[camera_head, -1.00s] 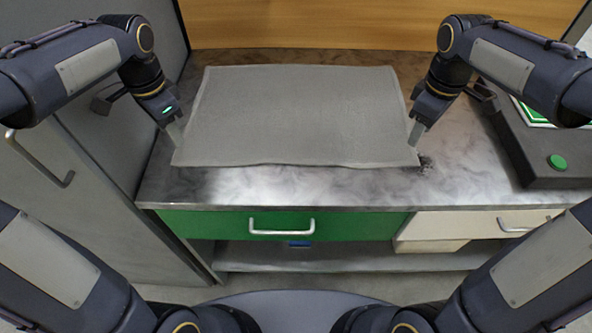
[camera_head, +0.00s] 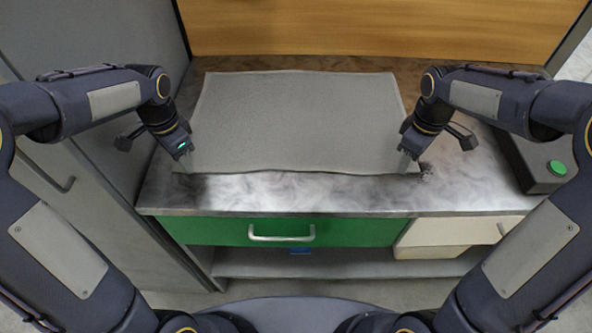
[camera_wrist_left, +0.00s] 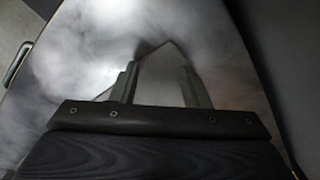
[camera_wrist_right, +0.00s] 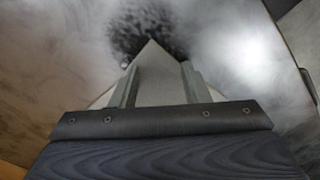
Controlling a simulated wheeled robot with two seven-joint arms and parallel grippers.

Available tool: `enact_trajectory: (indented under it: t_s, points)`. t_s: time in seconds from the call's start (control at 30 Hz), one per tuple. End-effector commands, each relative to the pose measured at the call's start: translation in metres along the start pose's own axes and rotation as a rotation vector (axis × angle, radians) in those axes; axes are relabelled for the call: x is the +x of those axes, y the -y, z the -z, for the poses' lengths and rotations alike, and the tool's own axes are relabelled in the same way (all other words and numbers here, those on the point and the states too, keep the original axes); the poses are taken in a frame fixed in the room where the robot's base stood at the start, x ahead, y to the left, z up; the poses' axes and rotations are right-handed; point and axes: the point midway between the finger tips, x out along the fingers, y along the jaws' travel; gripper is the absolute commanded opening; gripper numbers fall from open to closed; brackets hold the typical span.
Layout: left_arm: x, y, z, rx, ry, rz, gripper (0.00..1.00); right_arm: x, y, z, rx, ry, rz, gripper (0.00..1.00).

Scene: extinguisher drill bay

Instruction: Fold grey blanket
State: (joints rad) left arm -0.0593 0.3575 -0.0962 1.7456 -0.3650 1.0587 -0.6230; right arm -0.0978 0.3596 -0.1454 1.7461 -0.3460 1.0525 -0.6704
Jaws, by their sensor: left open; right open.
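The grey blanket (camera_head: 300,120) lies flat and spread out on the metal counter. My left gripper (camera_head: 184,160) is at its near left corner. In the left wrist view the pointed blanket corner (camera_wrist_left: 163,72) lies between the spread fingers of that gripper (camera_wrist_left: 162,88). My right gripper (camera_head: 407,160) is at the near right corner. In the right wrist view that corner (camera_wrist_right: 155,70) lies between the open fingers of the gripper (camera_wrist_right: 160,86). Neither gripper is closed on the cloth. The arms hide small parts of the blanket's side edges.
The counter (camera_head: 300,192) has a bare strip in front of the blanket, with a dark speckled mark (camera_wrist_right: 150,30) by the near right corner. A dark box with a green button (camera_head: 557,167) stands at right. A green drawer (camera_head: 350,232) is below. A wooden panel (camera_head: 380,25) rises behind.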

Motion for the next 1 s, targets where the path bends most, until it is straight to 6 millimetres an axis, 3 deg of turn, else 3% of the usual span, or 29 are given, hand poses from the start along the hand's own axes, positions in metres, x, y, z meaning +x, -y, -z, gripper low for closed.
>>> enact_trajectory:
  t_s: [0.1, 0.7, 1.0]
  points:
    - [0.0036, 0.0000, 0.0001, 0.000, 0.000, 0.000, 0.41, 0.0036, 0.0000, 0.0001, 0.000, 0.000, 0.000, 0.41]
    - [0.0034, -0.0001, -0.0004, 0.000, 0.001, -0.001, 0.01, 0.0036, 0.0002, -0.0004, 0.000, 0.002, 0.001, 0.01]
    - [0.0036, 0.0001, -0.0006, -0.001, 0.002, -0.001, 0.00, 0.0038, 0.0000, -0.0008, 0.001, 0.003, 0.001, 0.00]
